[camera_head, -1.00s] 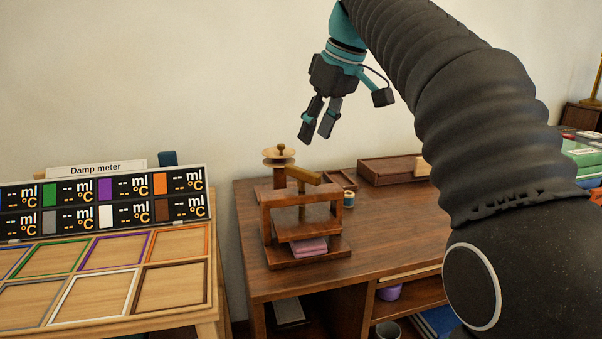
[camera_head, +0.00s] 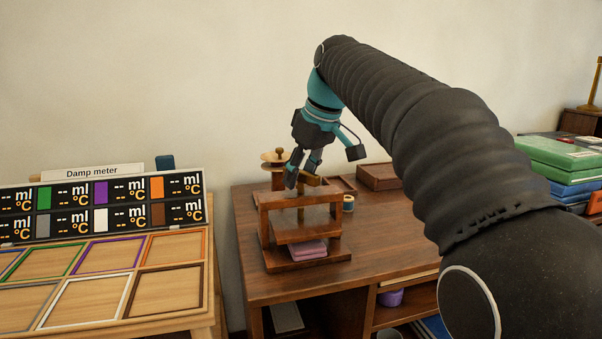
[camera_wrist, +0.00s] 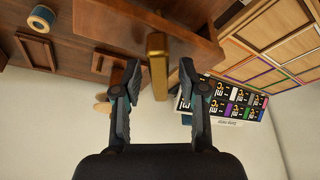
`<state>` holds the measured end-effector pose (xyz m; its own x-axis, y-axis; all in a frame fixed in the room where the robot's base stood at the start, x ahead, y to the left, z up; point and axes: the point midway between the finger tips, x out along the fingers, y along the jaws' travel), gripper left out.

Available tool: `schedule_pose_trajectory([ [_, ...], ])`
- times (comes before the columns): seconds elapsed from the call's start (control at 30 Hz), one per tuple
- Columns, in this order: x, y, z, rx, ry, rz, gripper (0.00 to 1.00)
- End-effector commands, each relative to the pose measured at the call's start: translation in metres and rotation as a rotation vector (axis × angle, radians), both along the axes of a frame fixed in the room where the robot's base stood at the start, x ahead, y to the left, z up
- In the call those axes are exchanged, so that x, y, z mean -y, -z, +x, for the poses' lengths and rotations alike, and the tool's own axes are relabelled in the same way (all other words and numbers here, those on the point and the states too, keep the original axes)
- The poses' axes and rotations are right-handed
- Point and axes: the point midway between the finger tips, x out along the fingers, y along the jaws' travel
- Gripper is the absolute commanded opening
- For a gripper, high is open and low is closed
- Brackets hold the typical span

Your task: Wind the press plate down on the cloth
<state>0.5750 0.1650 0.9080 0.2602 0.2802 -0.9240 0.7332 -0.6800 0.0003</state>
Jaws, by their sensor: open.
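The wooden press (camera_head: 262,223) stands on the desk, with its press plate (camera_head: 306,230) raised inside the frame. A folded pink cloth (camera_head: 307,249) lies on the press base under the plate, and a gap shows between them. A brass-coloured crank bar (camera_head: 312,180) sits on top of the press. It also shows in the wrist view (camera_wrist: 158,62), running between the two fingers. My gripper (camera_head: 302,178) points down at the top of the press and is open. Its fingers show apart on either side of the bar in the wrist view (camera_wrist: 160,78). I cannot tell whether they touch it.
A round wooden piece with a knob (camera_head: 274,160) stands at the press's left. A small spool (camera_head: 348,203) stands right of the press, and a wooden tray (camera_head: 378,178) lies behind. The damp meter board (camera_head: 104,205) stands left. The desk's front right is clear.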

Motion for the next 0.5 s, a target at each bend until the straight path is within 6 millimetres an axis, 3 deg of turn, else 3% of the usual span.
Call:
schedule_pose_trajectory([
  [0.03,0.0000,-0.0001,0.0000,0.000,0.000,0.000,0.34],
  [0.17,0.0001,-0.0002,-0.0001,0.000,0.000,0.000,0.02],
  [0.5,-0.0007,-0.0031,-0.0009,-0.002,0.066,0.000,0.00],
])
